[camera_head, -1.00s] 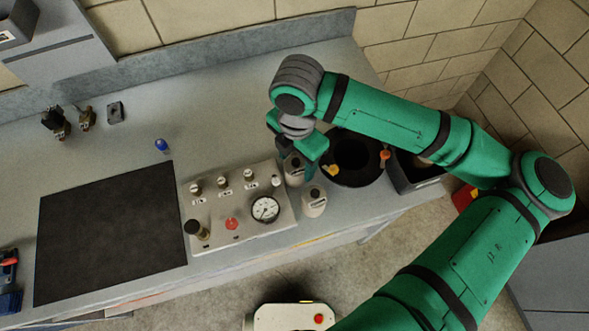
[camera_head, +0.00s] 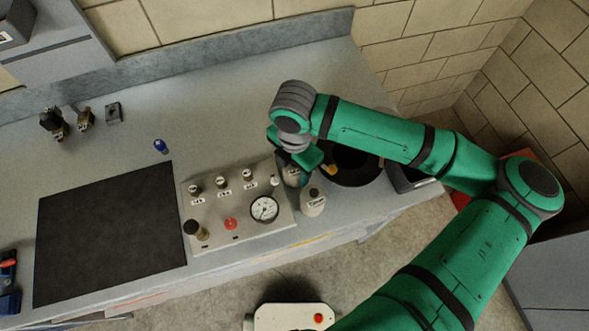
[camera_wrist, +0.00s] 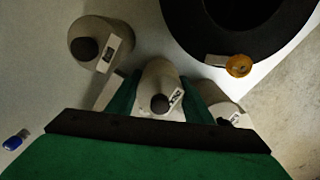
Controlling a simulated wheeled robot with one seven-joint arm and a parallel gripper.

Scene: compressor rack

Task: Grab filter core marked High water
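Several pale bottle-shaped filter cores with dark caps and small white labels stand on the bench; the label text is too small to read. In the wrist view, one core (camera_wrist: 158,88) stands between my gripper's two green fingers, another (camera_wrist: 95,45) is at upper left, and a third (camera_wrist: 228,113) is at right, partly behind a finger. In the head view, one core (camera_head: 313,201) stands clear at the front, and another (camera_head: 292,174) shows partly under my gripper (camera_head: 291,158). My gripper is open around the middle core; I cannot tell whether the fingers touch it.
A gauge panel (camera_head: 235,212) with knobs stands left of the cores. A round black container (camera_head: 357,163) with an orange tag (camera_wrist: 239,65) is close on the right. A grey bin (camera_head: 410,178) lies beyond it. A dark mat (camera_head: 110,235) and a blue item (camera_head: 160,146) are left.

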